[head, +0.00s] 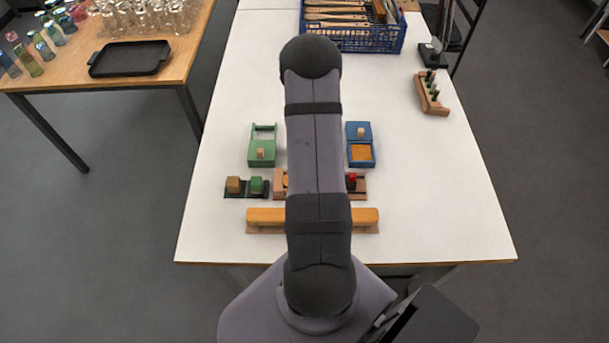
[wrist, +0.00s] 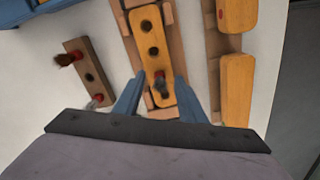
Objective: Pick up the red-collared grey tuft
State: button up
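In the wrist view, a brown rack (wrist: 90,76) at the left holds a red-collared tuft with dark brown bristles (wrist: 66,59) and, nearer me, a red-collared tuft with pale grey bristles (wrist: 93,103). An orange block (wrist: 148,24) with several holes lies to their right. I cannot tell contact. The pale grey tuft is outside the left finger.
Another orange bar (wrist: 237,85) lies to the right. In the head view, a green box (head: 262,151), a blue box (head: 361,153) and small blocks (head: 233,185) lie around my arm, which hides the middle. The table's right side is mostly clear.

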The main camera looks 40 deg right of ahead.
jog(key=shift+f, duration=0.15)
grip_shut()
dwell(0.4)
jog(key=shift+r+b, duration=1.7)
jog(key=shift+r, duration=3.3)
jog(key=w+d+f+p, duration=0.1)
jog(key=w+d+f, duration=0.1)
jog(key=w+d, duration=0.6)
jog(key=shift+d+f+p, duration=0.35)
jog(key=shift+d+p, duration=0.05)
jog(key=shift+d, duration=1.25)
